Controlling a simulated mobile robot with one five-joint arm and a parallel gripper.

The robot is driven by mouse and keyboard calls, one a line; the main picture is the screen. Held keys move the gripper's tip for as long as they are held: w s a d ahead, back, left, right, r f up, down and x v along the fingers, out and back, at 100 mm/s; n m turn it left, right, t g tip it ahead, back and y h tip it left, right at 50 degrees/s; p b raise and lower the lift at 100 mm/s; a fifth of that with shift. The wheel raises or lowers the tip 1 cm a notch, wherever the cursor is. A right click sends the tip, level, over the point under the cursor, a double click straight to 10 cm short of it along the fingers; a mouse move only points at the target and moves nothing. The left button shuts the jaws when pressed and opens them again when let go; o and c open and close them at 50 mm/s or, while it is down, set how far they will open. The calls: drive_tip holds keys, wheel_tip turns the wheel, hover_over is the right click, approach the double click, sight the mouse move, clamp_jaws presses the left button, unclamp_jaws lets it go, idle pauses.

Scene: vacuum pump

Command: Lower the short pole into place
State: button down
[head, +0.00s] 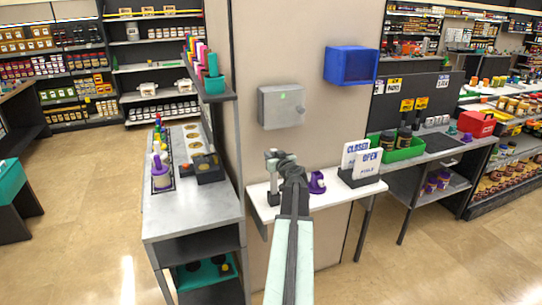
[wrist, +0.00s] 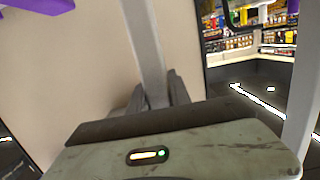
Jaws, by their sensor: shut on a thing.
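My arm reaches from the bottom of the head view to a narrow white shelf (head: 338,193) on the beige wall. My gripper (head: 281,161) is above the shelf's left part. In the wrist view my gripper (wrist: 155,97) has its dark fingers shut on a straight grey pole (wrist: 147,45), taken here as the short pole. The pole's lower end is hidden behind the gripper body. In the head view a grey upright piece (head: 272,178) with a dark base stands by the gripper. I cannot tell whether it is the held pole.
A purple piece (head: 316,183) sits right of the gripper, and a sign holder (head: 362,180) stands farther right. A grey box (head: 282,105) and a blue bin (head: 351,65) hang on the wall. A grey worktable (head: 195,215) is at left. The wrist view shows another grey upright (wrist: 304,85) at right.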

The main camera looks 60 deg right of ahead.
drive_tip(key=shift+f+b, duration=0.45)
drive_tip(key=shift+f, duration=0.1)
idle(0.6)
drive_tip(key=c, duration=1.1)
unclamp_jaws()
drive_tip(key=shift+r, duration=0.1)
wheel_tip(320, 180, up, 11)
drive_tip(key=p, duration=1.1)
